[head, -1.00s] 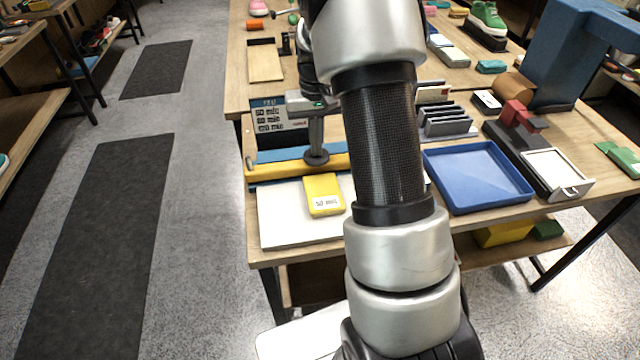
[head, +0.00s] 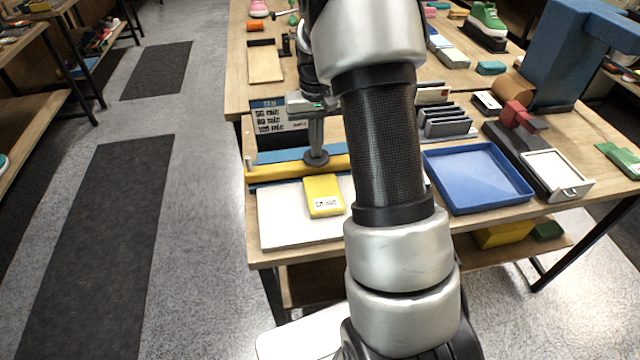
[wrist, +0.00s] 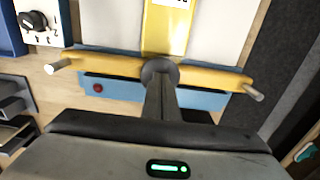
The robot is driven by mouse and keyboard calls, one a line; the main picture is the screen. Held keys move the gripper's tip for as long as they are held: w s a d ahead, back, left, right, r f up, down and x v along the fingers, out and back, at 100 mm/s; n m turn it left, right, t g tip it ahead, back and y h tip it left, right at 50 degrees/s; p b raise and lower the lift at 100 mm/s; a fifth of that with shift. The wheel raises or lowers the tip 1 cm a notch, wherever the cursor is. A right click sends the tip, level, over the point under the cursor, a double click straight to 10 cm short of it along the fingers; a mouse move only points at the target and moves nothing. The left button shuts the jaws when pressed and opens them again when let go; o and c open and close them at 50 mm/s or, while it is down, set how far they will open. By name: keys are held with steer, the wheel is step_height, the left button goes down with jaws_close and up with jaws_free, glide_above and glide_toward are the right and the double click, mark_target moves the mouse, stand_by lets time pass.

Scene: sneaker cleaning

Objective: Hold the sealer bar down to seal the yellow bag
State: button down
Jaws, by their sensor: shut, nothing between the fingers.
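The yellow bag (head: 323,196) lies flat on a white plate (head: 285,218), with a white label on it. Its far end meets the yellow sealer bar (head: 275,172), which also shows in the wrist view (wrist: 110,67). The bar lies across the blue sealer base (head: 280,155). My gripper (head: 316,150) is shut and empty. It points down onto a dark round pad at the middle of the bar, and looks to be touching it. In the wrist view my gripper (wrist: 162,80) also meets the pad; the exact contact is partly hidden.
A sign panel (head: 280,113) stands behind the sealer's left end. A blue tray (head: 478,178) and a dark press with a red handle (head: 520,115) are to the right. A dial box (wrist: 38,22) shows in the wrist view.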

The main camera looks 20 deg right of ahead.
steer(key=shift+s+f, duration=0.15)
steer(key=shift+f, duration=0.1)
step_height(320, 180, up, 8)
steer(key=p, duration=0.5)
steer(key=shift+r+p, duration=0.15)
steer(key=shift+p, duration=0.25)
steer(key=s+a+r+t+p, duration=0.1)
steer(key=s+a+r, duration=0.15)
steer(key=r, duration=0.35)
steer(key=s+a+r+n+t+p, duration=0.1)
steer(key=s+a+r, duration=0.1)
steer(key=s+r, duration=0.25)
steer(key=s+a+r+t, duration=0.1)
steer(key=s+a+r, duration=0.15)
steer(key=r, duration=0.45)
steer(key=s+a+r+t+p, duration=0.1)
steer(key=s+a+r, duration=0.1)
steer(key=s, duration=0.6)
steer(key=s+a+r+n+t+p, duration=0.1)
steer(key=s+r, duration=0.1)
steer(key=s, duration=0.6)
steer(key=shift+a+r+t, duration=0.3)
steer(key=shift+a+r, duration=0.05)
